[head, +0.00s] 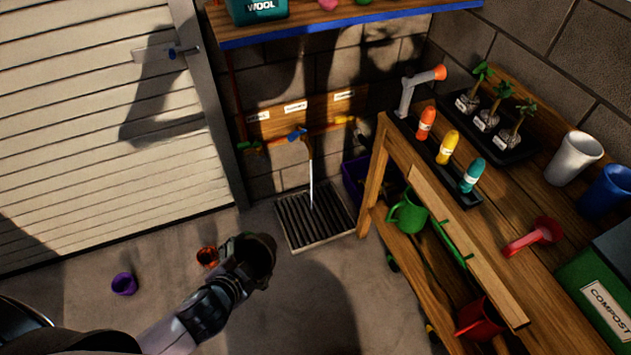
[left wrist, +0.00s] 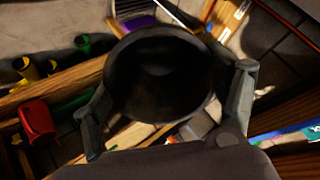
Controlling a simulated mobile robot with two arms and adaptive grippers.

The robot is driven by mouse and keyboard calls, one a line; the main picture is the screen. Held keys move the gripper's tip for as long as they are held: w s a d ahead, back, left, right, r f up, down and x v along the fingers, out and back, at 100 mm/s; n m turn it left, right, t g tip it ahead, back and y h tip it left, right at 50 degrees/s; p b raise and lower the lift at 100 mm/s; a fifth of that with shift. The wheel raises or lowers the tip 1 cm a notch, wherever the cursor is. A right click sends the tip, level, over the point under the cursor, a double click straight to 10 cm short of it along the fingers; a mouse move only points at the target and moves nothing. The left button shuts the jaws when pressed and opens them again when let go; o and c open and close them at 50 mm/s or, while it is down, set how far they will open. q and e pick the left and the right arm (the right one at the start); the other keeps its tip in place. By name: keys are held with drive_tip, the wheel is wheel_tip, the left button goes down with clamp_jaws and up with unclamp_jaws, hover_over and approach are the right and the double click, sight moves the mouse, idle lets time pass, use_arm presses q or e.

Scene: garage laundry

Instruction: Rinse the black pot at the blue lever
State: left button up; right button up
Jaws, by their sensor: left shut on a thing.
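My left gripper (head: 238,262) is shut on the black pot (head: 260,256), low over the floor and left of the drain grate (head: 349,224). The left wrist view shows the pot (left wrist: 160,70) between the two fingers, with its dark, round opening facing the camera. The blue lever (head: 297,134) sits on the pipe at the back wall. A pale stream of water (head: 311,180) falls below it onto the grate. The pot is apart from the stream. My right gripper is not in view.
A green lever (head: 248,145) and a yellow lever (head: 344,120) flank the blue one. An orange pot (head: 206,257) and a purple pot (head: 123,284) are on the floor at left. The wooden bench (head: 450,205) closes off the right side. A purple crate (head: 352,180) stands beside the grate.

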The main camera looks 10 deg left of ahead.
use_arm(q)
drive_tip(key=s+r+p, duration=0.1)
drive_tip(key=s, duration=0.1)
drive_tip(key=s+a+r+p, duration=0.1)
drive_tip(key=s+r+p, duration=0.1)
drive_tip(key=shift+a+r+p, duration=0.2)
drive_tip(key=shift+p, duration=0.1)
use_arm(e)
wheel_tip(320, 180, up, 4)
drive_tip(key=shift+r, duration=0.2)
use_arm(q)
drive_tip(key=shift+w, duration=0.1)
idle(0.5)
drive_tip(key=w+d+r+n+y, duration=0.1)
drive_tip(key=w+r, duration=0.9)
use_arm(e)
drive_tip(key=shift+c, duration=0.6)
use_arm(q)
drive_tip(key=w+d+r, duration=0.1)
drive_tip(key=r, duration=0.6)
drive_tip(key=w+d+r+m+h, duration=0.1)
drive_tip(key=d+r, duration=0.1)
drive_tip(key=r, duration=0.6)
drive_tip(key=shift+w+d, duration=0.25)
drive_tip(key=shift+w, duration=0.05)
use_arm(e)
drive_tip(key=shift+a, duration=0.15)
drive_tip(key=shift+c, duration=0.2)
